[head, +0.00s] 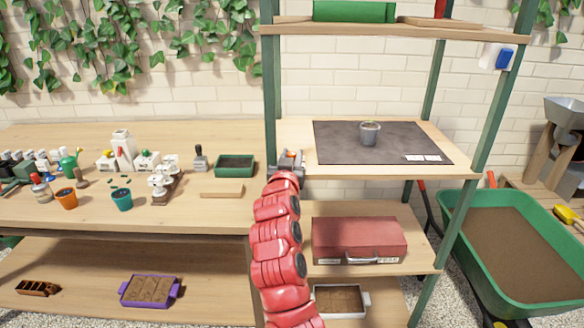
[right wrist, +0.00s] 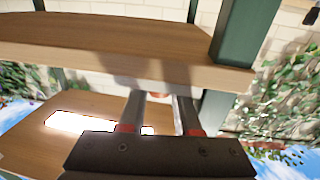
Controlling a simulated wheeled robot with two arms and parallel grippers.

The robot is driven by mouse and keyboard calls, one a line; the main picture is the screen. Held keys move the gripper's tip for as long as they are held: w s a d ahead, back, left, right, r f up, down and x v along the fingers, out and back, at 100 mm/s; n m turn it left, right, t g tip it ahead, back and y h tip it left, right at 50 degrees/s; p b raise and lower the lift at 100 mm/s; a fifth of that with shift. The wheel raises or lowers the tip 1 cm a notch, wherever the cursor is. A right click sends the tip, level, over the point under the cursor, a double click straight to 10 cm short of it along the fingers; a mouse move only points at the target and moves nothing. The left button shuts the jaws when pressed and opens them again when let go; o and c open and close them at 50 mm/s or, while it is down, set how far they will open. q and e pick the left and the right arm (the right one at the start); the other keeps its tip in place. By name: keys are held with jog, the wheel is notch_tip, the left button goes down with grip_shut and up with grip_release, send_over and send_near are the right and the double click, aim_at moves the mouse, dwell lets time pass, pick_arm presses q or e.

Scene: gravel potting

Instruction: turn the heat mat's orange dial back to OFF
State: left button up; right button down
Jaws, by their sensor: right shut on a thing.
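The dark heat mat (head: 335,150) lies on the middle board of the green-framed shelf rack, with a small grey pot (head: 370,134) holding a seedling on it. My right gripper (head: 291,158) is at the left front corner of that board, left of the mat. In the right wrist view its two fingers (right wrist: 160,97) reach up to the board's edge, with a small orange-red piece (right wrist: 158,95) between their tips. It looks like the dial, and the gripper is shut on it. The dial's marks and setting are hidden. My left gripper is not in view.
A green rack post (head: 270,90) stands just left of the gripper. A red toolbox (head: 358,240) sits on the board below. A wooden bench (head: 215,210) with pots, bottles and a green tray (head: 235,166) is at the left. A green wheelbarrow (head: 460,240) stands at the right.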

jog(key=shift+a+f, duration=0.15)
jog(key=shift+f, duration=0.15)
jog(key=shift+s, duration=0.1)
jog(key=c, duration=0.9)
grip_release()
jog(key=shift+r, duration=0.1)
jog(key=shift+r, duration=0.15)
